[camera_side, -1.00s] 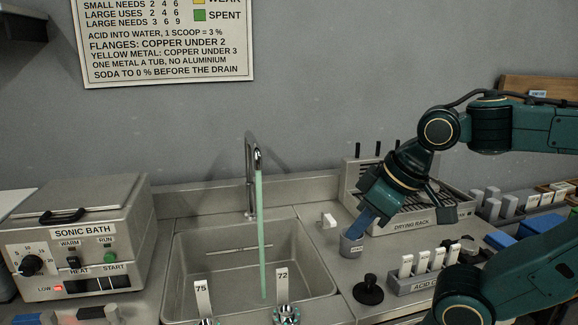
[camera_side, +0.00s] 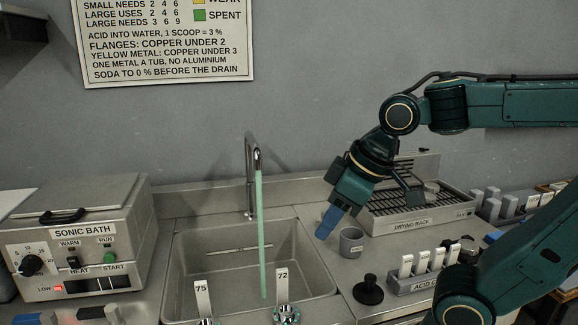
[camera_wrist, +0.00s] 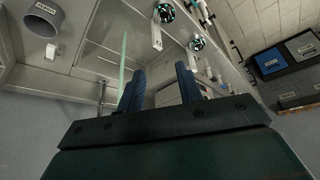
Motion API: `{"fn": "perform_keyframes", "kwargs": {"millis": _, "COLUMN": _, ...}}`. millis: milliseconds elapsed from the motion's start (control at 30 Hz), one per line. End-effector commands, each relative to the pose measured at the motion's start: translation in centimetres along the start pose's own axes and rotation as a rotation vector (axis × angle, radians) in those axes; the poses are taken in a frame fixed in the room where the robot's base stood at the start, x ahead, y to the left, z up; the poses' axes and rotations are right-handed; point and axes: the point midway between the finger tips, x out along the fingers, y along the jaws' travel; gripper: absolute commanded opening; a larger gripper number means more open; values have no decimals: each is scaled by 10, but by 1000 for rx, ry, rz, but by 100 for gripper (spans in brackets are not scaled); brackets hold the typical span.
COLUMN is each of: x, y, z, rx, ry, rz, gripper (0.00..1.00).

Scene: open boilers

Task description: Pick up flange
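My gripper (camera_side: 326,226) has blue fingers pointing down, near the sink's right edge and left of a grey cup (camera_side: 351,243). In the wrist view the fingers (camera_wrist: 160,78) stand apart with nothing between them. The labelled cup also shows in the wrist view (camera_wrist: 42,20), off to one side of the fingers. No flange can be picked out with certainty. A small round grey thing (camera_side: 432,187) is on the drying rack (camera_side: 412,226) at the right; I cannot tell whether it is a flange.
A green stream runs from the tap into the sink (camera_side: 215,279). A small white block (camera_wrist: 51,53) lies beside the cup. A black knob (camera_side: 368,290) and a labelled holder with white pieces (camera_side: 408,285) are near the front. The sonic bath (camera_side: 85,240) is at left.

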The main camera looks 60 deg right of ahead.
Motion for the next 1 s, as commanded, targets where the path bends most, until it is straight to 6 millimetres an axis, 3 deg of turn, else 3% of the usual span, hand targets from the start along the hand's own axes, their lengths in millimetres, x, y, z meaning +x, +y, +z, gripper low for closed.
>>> {"fn": "perform_keyframes", "kwargs": {"millis": 367, "x": 40, "y": -19, "z": -74, "rx": -251, "ry": -42, "rz": -110, "gripper": 35}}
{"fn": "perform_keyframes", "kwargs": {"millis": 600, "x": 77, "y": -34, "z": -113, "rx": -401, "ry": -56, "rz": -188, "gripper": 35}}
{"fn": "perform_keyframes", "kwargs": {"millis": 800, "x": 106, "y": -46, "z": -136, "rx": -501, "ry": -58, "rz": -245, "gripper": 35}}
{"fn": "perform_keyframes", "kwargs": {"millis": 1000, "x": 121, "y": -52, "z": -146, "rx": -549, "ry": -57, "rz": -273, "gripper": 35}}
